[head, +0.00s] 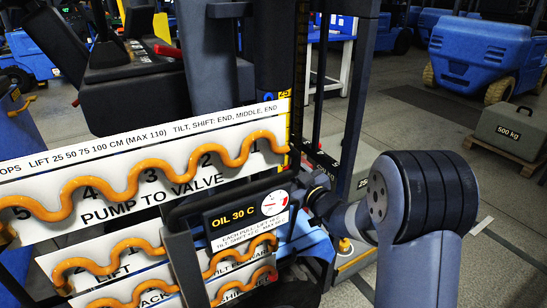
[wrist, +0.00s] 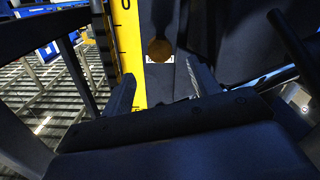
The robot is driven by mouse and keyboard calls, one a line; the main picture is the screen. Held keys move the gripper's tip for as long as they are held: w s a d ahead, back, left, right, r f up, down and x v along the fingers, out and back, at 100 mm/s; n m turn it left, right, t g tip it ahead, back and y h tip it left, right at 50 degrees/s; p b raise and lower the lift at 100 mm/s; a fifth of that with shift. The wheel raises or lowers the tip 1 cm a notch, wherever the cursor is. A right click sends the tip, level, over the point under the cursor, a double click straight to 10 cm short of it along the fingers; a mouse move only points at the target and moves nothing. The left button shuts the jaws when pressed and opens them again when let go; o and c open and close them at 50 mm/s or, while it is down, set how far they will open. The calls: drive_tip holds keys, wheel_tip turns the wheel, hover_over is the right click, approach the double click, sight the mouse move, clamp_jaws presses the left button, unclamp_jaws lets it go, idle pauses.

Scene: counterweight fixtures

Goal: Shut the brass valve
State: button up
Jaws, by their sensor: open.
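A round brass-coloured piece (wrist: 160,49), which may be the brass valve, shows in the wrist view on a dark upright surface, with a small white label partly behind it. My gripper (wrist: 162,86) is open, its two fingers apart on either side below this piece in the picture. Nothing shows between the fingertips, and I cannot tell how far the piece lies beyond them. In the head view my arm reaches in from the lower right toward the dark mast, and the gripper is hardly distinguishable there. I cannot make out the brass valve in the head view.
A yellow scale strip (wrist: 129,45) stands close beside the left finger. A white panel (head: 130,205) with orange hoses fills the head view's left. A display reading OIL 30 C (head: 237,218) sits near my arm.

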drive_tip(key=x, duration=0.9)
drive_tip(key=shift+w+a+b, duration=0.2)
drive_tip(key=shift+b, duration=0.1)
drive_tip(key=shift+c, duration=0.6)
drive_tip(key=c, duration=0.9)
